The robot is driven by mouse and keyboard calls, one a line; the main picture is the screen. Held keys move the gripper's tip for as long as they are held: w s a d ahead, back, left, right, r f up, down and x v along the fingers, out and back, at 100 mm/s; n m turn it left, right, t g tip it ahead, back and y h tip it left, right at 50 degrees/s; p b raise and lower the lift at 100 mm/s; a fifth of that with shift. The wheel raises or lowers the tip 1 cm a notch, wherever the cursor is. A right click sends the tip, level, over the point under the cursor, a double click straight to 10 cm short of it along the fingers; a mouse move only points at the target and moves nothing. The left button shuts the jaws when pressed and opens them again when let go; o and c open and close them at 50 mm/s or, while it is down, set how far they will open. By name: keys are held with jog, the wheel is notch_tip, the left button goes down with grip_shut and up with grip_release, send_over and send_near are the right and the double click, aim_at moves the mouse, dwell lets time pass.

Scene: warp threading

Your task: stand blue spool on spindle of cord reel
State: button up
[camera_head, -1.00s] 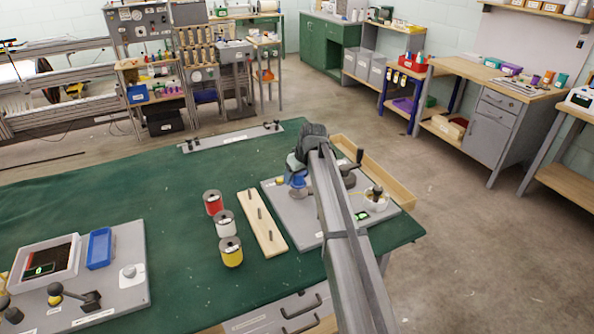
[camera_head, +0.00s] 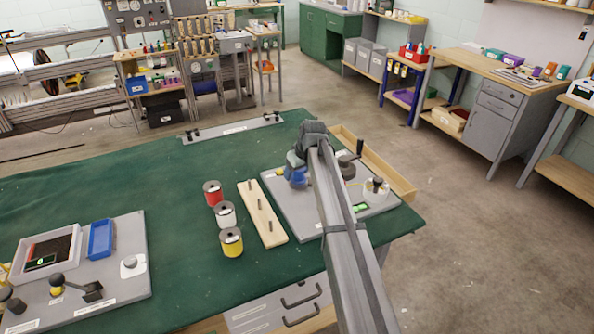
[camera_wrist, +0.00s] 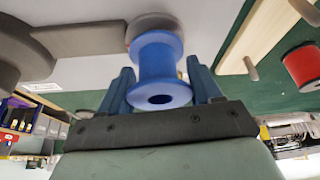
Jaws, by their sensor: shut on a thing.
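The blue spool (camera_head: 295,177) is between the fingers of my gripper (camera_wrist: 160,88) and also shows large in the wrist view (camera_wrist: 157,68). The fingers are shut on it from both sides. One flange with its dark centre hole faces the wrist camera; the other end is against or just in front of a grey round disc (camera_wrist: 150,22), with contact not clear. The disc belongs to the grey board (camera_head: 291,216) at the table's right end. The spindle is not visible, and whether it is inside the spool cannot be told. My arm covers part of the board.
Red (camera_head: 213,193), white (camera_head: 225,215) and yellow (camera_head: 231,243) spools stand left of a wooden peg strip (camera_head: 262,214). A clear jar (camera_head: 376,190) and a crank stand on the board's right side. A wooden tray (camera_head: 385,172) lies behind it. The table middle is clear.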

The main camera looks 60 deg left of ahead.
jog(key=shift+f, duration=0.6)
dwell(0.3)
jog(key=o, duration=1.1)
jog(key=v, duration=1.4)
jog(key=shift+f, duration=0.1)
